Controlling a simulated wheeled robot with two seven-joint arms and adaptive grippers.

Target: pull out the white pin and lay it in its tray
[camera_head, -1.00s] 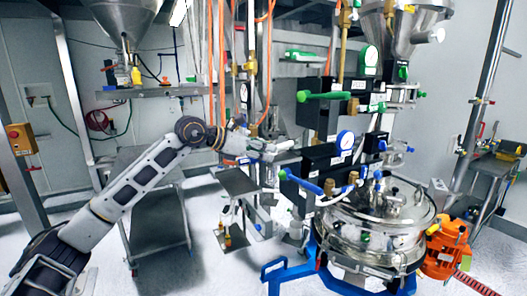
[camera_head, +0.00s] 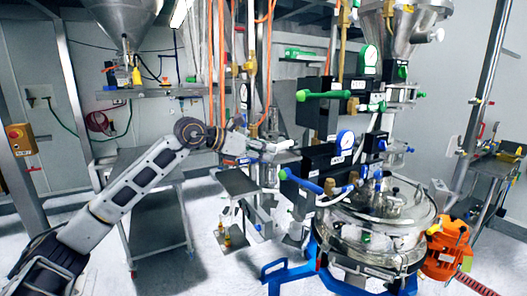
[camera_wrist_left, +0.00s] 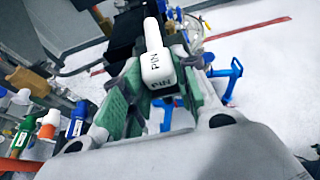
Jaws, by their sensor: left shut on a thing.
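My left gripper (camera_wrist_left: 157,100) is shut on the white pin (camera_wrist_left: 157,66), a white block marked "PIN" with a rounded handle, between green finger pads in the left wrist view. Whether the pin's far end still sits in a hole is hidden. In the head view the left gripper (camera_head: 272,150) is at the left side of the black valve blocks, beside the sifter frame; the pin is too small to make out there. I cannot tell which surface is the pin's tray. My right gripper is not in view.
A flat grey shelf (camera_head: 241,183) lies just below the left gripper, with a lower plate (camera_head: 222,243) holding small bottles under it. The steel sifter (camera_head: 365,258) in a blue frame stands to the right. Orange hoses (camera_head: 221,70) hang close behind the gripper.

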